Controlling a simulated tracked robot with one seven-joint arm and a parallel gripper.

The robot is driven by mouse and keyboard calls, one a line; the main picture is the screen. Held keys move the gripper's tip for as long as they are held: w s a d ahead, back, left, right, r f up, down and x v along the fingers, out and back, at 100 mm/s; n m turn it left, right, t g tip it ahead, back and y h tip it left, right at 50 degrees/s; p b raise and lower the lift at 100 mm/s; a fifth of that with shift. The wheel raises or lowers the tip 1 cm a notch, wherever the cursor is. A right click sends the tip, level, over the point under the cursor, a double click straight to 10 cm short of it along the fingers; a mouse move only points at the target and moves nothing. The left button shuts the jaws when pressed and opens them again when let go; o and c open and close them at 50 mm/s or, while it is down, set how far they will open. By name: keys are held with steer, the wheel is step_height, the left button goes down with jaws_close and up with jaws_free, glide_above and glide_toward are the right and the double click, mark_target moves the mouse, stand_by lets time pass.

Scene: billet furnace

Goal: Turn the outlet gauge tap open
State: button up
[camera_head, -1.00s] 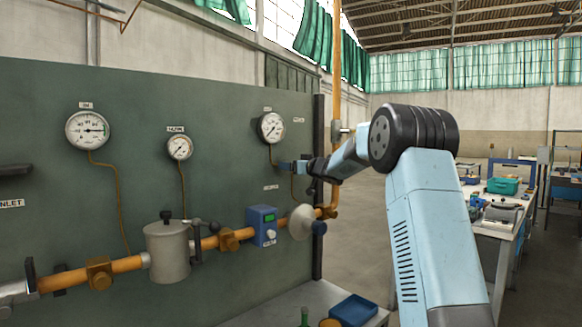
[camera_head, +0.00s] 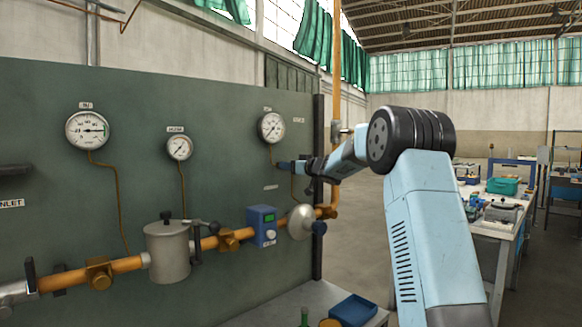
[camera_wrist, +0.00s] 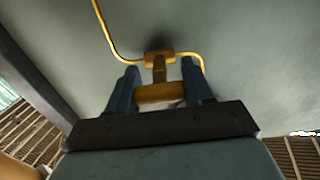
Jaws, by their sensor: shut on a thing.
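The outlet gauge tap (camera_wrist: 160,90) is a small brass-yellow fitting on the panel, with thin yellow tubing joined to it on both sides in the wrist view. Its handle sits between the two blue fingers of my gripper (camera_wrist: 161,92), which is shut on it. In the head view my gripper (camera_head: 284,164) reaches the panel just below the right-hand round gauge (camera_head: 271,127), and the tap is hidden behind it. I cannot read that gauge's label or its needle clearly.
An orange pipe (camera_head: 128,265) runs along the lower panel (camera_head: 215,110), with a grey canister (camera_head: 168,252), a blue box (camera_head: 262,226) and a pale disc (camera_head: 300,222). Two more gauges hang at left. A workbench (camera_head: 500,215) stands at right.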

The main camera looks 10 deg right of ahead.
steer(key=shift+d+r+n, duration=0.1)
steer(key=shift+n, duration=0.2)
steer(key=n, duration=1.1)
steer(key=f+n, duration=0.1)
steer(key=n, duration=0.5)
steer(key=shift+s+a, duration=0.1)
steer(key=shift+a, duration=0.3)
steer(key=shift+f+n, duration=0.1)
steer(key=shift+n, duration=0.2)
steer(key=o, duration=1)
steer(key=shift+o, duration=0.2)
steer(key=shift+r, duration=0.25)
